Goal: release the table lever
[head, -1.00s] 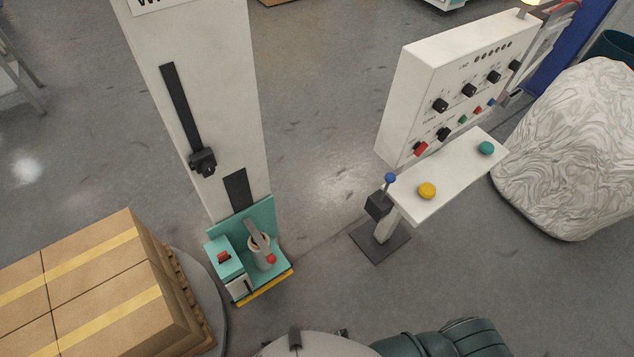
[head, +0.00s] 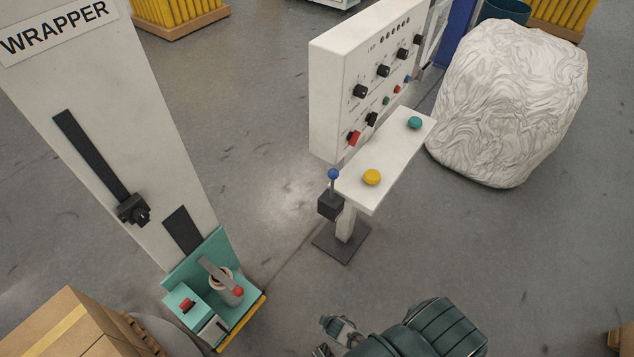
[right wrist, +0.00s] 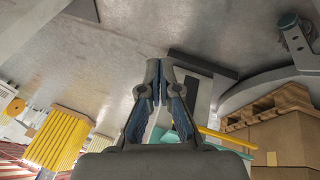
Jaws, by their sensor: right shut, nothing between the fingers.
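The table lever (head: 333,175) is a thin stick with a blue ball on top. It rises from a black box (head: 330,206) at the near left end of the white control table (head: 388,160). My right gripper (head: 328,338) is at the bottom edge of the head view, below and apart from the lever. In the right wrist view the right gripper (right wrist: 161,68) has its fingers together with nothing between them. The lever is not clearly seen in that view. My left gripper is not in view.
The control panel (head: 365,80) stands behind the table, with a yellow button (head: 372,177) and a teal button (head: 415,122) on the table. The wrapper column (head: 110,130) stands left, boxes (head: 65,325) lower left, and a wrapped load (head: 510,100) right. Floor between column and table is clear.

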